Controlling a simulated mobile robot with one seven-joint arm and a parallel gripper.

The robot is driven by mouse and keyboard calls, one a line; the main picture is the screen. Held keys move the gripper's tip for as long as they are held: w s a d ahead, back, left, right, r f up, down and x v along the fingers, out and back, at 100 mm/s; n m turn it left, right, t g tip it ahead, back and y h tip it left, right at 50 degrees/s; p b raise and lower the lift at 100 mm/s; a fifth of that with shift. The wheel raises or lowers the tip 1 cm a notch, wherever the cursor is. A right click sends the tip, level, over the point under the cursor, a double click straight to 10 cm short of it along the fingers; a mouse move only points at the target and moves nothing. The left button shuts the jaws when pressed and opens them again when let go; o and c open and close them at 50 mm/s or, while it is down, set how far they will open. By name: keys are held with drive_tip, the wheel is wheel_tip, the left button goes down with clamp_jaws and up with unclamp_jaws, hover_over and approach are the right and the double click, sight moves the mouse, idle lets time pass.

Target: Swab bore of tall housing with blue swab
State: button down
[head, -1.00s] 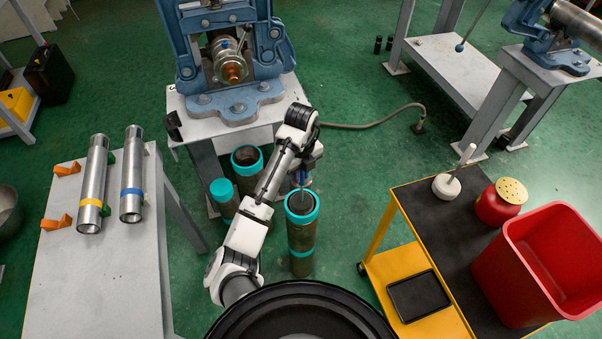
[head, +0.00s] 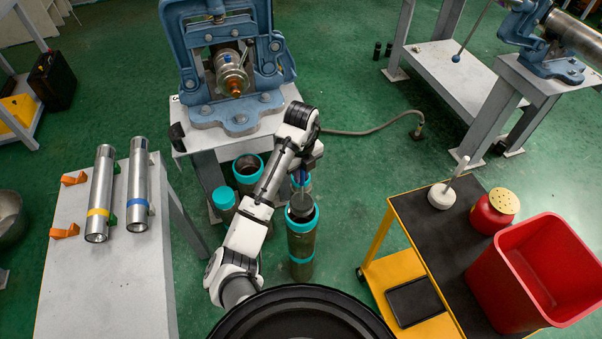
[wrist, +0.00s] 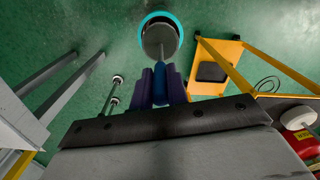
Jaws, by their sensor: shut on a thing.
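The tall housing (head: 302,246) is a dark upright cylinder with a teal rim and a teal band lower down, standing on the floor. My gripper (head: 305,168) is above it, shut on the blue swab. In the wrist view, the swab's blue handle (wrist: 160,84) is between the purple fingers (wrist: 160,88). Its thin rod leads to a round grey head (wrist: 160,41). The head overlaps the near part of the housing's teal rim (wrist: 174,17). In the head view, grey shows within the rim; I cannot tell how deep the head is.
Shorter teal-rimmed housings (head: 224,199) stand left of the tall one. A grey table (head: 110,285) holds two steel tubes. A yellow cart (head: 405,270) on the right carries a white swab (head: 442,194), a red can (head: 490,214) and a red bin (head: 500,285). A blue vise (head: 235,122) stands behind.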

drive_tip(key=shift+r, duration=0.4)
drive_tip(key=shift+r+p, duration=0.6)
drive_tip(key=shift+r, duration=3.4)
drive_tip(key=shift+s+f, duration=0.1)
